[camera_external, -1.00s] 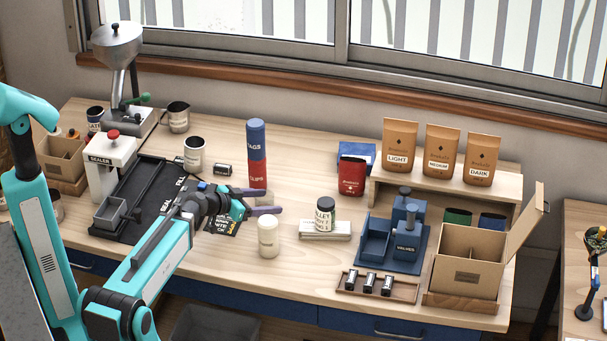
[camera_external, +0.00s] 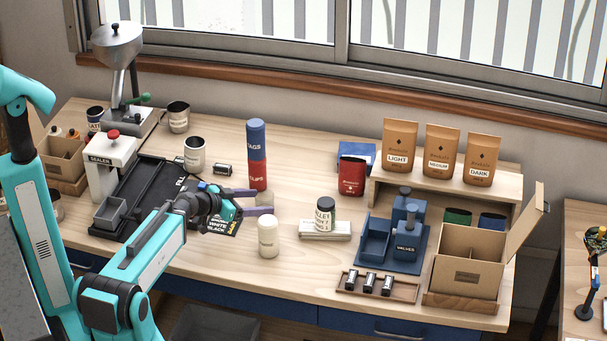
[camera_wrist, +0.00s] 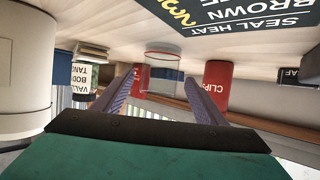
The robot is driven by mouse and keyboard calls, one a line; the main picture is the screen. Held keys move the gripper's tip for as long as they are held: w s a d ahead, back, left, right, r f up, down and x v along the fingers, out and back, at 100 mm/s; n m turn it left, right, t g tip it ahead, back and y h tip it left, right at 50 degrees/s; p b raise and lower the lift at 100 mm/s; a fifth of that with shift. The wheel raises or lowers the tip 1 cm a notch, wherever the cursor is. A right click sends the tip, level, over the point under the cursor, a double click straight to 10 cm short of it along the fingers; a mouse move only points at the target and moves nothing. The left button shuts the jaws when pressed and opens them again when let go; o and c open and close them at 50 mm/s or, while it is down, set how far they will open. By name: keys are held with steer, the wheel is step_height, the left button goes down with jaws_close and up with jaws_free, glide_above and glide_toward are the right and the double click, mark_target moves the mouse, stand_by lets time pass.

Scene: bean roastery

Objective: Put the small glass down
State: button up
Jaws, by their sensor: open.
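The small glass (camera_wrist: 164,62) is clear, with a red ring, and shows in the wrist view just beyond and between my fingertips. It appears to stand on the table, which is at the top of that upside-down view. My gripper (camera_external: 262,201) is open, low over the table; its two purple fingers also show in the wrist view (camera_wrist: 162,75). I see no finger closed on the glass. In the external view I cannot make out the glass clearly near the fingers.
A cream jar (camera_external: 268,237) stands just in front of my fingers. The blue and red tube (camera_external: 257,155) stands behind them. A black-lidded jar (camera_external: 325,214) is to the right on a pale block. A dark label card (camera_external: 222,222) lies beneath my gripper.

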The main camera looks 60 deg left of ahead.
steer(key=shift+s+r+p, duration=0.15)
steer(key=shift+s+p, duration=0.25)
steer(key=shift+p, duration=0.55)
steer(key=shift+r, duration=0.1)
stand_by(0.4)
